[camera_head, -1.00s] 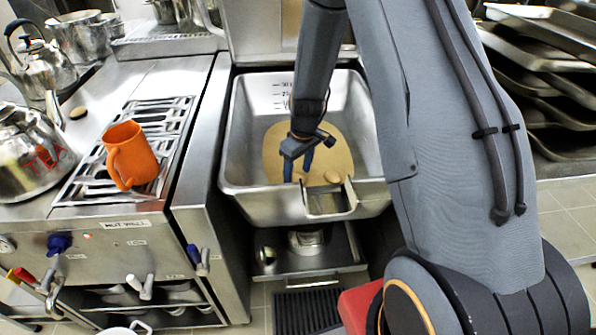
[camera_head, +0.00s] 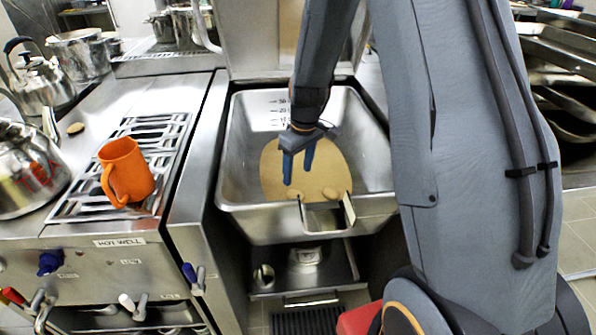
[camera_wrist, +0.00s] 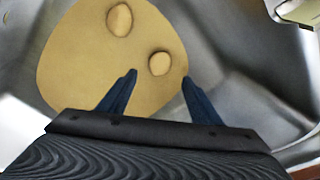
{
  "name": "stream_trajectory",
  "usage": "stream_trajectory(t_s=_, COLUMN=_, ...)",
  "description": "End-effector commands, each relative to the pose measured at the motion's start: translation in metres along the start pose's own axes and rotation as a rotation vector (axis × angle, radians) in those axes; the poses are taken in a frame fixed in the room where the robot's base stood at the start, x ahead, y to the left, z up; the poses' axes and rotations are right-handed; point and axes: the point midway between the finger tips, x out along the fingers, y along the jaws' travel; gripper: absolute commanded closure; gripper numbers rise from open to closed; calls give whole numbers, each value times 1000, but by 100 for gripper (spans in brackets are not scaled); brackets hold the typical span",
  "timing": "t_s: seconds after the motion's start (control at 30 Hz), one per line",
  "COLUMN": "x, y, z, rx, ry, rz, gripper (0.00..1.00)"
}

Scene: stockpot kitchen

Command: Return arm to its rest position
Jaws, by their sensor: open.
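My gripper (camera_head: 299,165) is over the steel basin (camera_head: 232,180), with its two blue fingers pointing down and apart. Nothing is between the fingers. Below it in the basin lies a flat tan area (camera_head: 325,170), with two small tan lumps on it. In the wrist view my gripper (camera_wrist: 158,82) shows its fingers spread over the tan area (camera_wrist: 75,60). One lump (camera_wrist: 119,19) and a second lump (camera_wrist: 159,63) lie on it, apart from the fingers. My arm reaches down from the top of the head view.
An orange mug (camera_head: 127,172) stands on the grate (camera_head: 85,200) at the left. Kettles (camera_head: 30,165) and pots (camera_head: 80,52) stand further left and behind. Steel trays (camera_head: 565,45) are stacked at the right. The basin has a spout (camera_head: 325,217) at its front.

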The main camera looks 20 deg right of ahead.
Motion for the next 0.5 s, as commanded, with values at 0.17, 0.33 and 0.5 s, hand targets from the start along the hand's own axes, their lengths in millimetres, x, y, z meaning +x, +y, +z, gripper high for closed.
stream_trajectory(t_s=0.17, x=0, y=0, z=0, rx=0, ry=0, rz=0, gripper=42)
stream_trajectory(t_s=0.33, x=-12, y=-6, z=5, rx=27, ry=6, rz=8, gripper=42)
stream_trajectory(t_s=0.5, x=-47, y=-27, z=28, rx=123, ry=24, rz=33, gripper=42)
